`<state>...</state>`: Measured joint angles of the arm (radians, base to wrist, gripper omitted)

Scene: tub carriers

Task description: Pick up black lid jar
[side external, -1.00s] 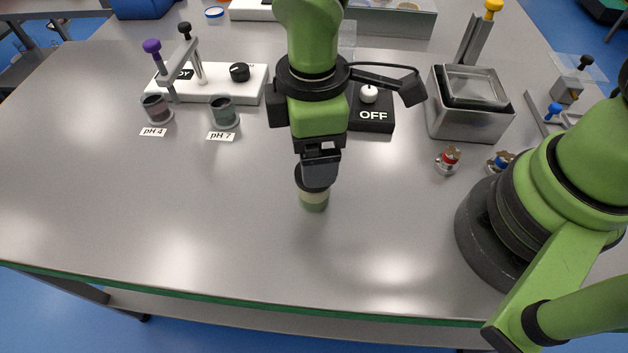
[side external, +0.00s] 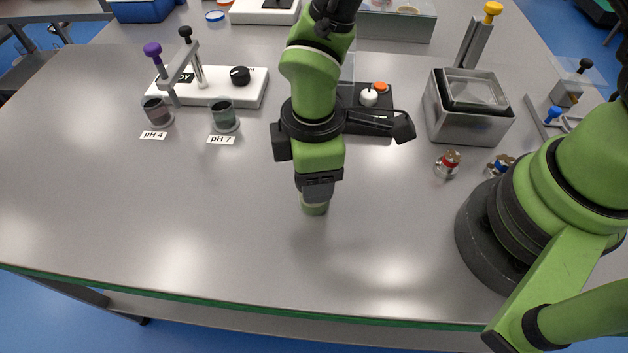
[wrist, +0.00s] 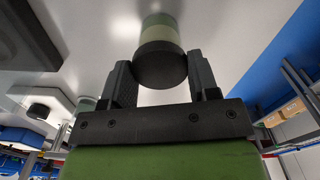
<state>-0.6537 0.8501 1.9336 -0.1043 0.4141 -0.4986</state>
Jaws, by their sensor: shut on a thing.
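The jar (side external: 315,209) stands upright on the steel table near the middle in the side external view. Its pale green lower part shows, and the gripper hides its top. In the wrist view its black lid (wrist: 160,68) sits between the two fingers, with a pale band and a green part beyond it. My gripper (side external: 317,194) is directly above the jar, pointing down, and is shut on it around the lid. I cannot see any gap between the jar and the table.
Two small cups stand at pH 4 (side external: 157,112) and pH 7 (side external: 224,116) on the left. A white stirrer unit (side external: 250,88) is behind them. A metal tub (side external: 468,118) and small red-banded fitting (side external: 448,163) are on the right. The front table is clear.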

